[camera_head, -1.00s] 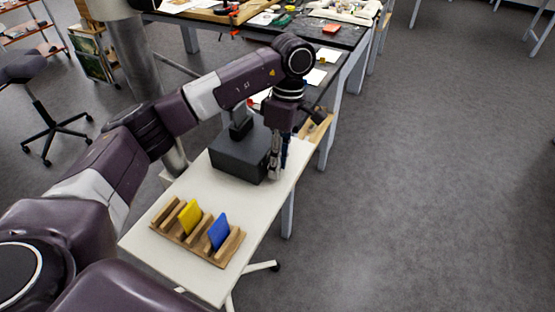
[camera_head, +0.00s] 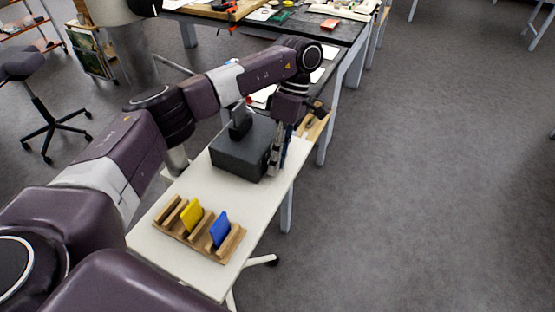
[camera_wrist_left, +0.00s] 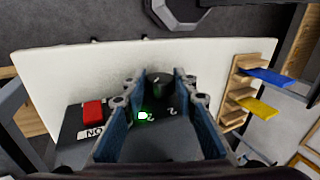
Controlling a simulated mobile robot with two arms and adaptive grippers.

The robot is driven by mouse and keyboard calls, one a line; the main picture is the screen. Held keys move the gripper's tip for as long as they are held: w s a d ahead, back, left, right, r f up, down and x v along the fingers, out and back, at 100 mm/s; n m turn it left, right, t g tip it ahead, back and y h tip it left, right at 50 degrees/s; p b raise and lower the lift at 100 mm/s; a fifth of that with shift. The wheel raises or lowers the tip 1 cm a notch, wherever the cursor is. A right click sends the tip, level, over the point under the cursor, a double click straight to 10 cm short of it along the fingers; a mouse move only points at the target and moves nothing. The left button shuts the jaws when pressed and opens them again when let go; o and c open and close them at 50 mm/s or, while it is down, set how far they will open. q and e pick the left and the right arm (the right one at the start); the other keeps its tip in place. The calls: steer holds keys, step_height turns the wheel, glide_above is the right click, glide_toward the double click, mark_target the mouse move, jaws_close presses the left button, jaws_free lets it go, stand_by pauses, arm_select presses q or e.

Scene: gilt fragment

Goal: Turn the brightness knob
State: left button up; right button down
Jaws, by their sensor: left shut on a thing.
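The dark grey box (camera_head: 240,155) stands on the white table, with an upright part on its top. In the left wrist view its panel shows a red switch (camera_wrist_left: 92,112) beside a white label, a small green glow (camera_wrist_left: 143,116) and a dark knob (camera_wrist_left: 158,84). My left gripper (camera_head: 275,165) is at the right-hand side of the box, pointing down. In the left wrist view its blue-lined fingers (camera_wrist_left: 158,78) stand on both sides of the knob and are shut on it. The fingers partly hide the panel. My right gripper is in neither view.
A wooden rack (camera_head: 185,234) on the white table (camera_head: 150,243) holds a yellow plate (camera_head: 191,215) and a blue plate (camera_head: 219,230). A dark workbench (camera_head: 330,32) with clutter stands behind. The floor on the right is clear.

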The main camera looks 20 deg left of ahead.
arm_select(q)
steer(key=o, duration=1.2)
steer(key=shift+c, duration=0.2)
steer(key=v, duration=1.2)
